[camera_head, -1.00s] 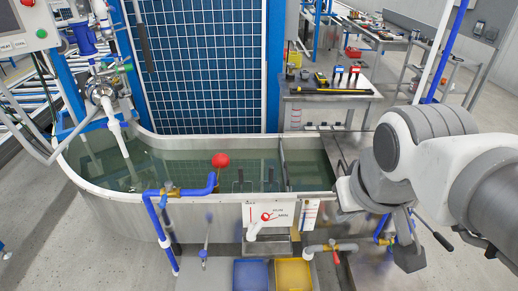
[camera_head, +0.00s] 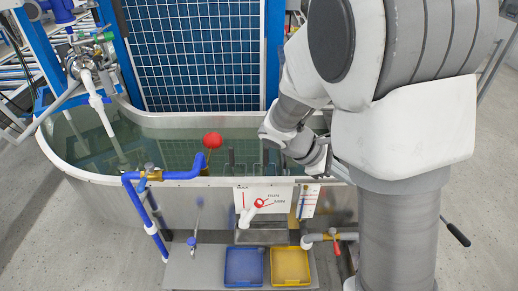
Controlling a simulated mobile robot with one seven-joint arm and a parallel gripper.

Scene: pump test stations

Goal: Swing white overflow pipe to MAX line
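The white overflow pipe (camera_head: 246,216) is short and sits low on the front of the tank (camera_head: 100,190), against a white marked panel (camera_head: 282,193). It slants, with a red ring (camera_head: 261,203) at its upper right part. Dark lettering that looks like MAX stands at the panel's upper left, above the pipe. Small red marks show right of the ring. My gripper (camera_head: 318,162) is over the tank's front rim, right of and above the pipe, and apart from it. Its fingers are small and partly hidden by my arm, so their opening is unclear.
A blue pipe (camera_head: 183,174) with a brass valve and a red ball (camera_head: 213,140) stand left of the panel. A blue tray (camera_head: 244,267) and a yellow tray (camera_head: 290,266) lie below. A red-handled valve (camera_head: 335,240) is at lower right. My arm hides the right side.

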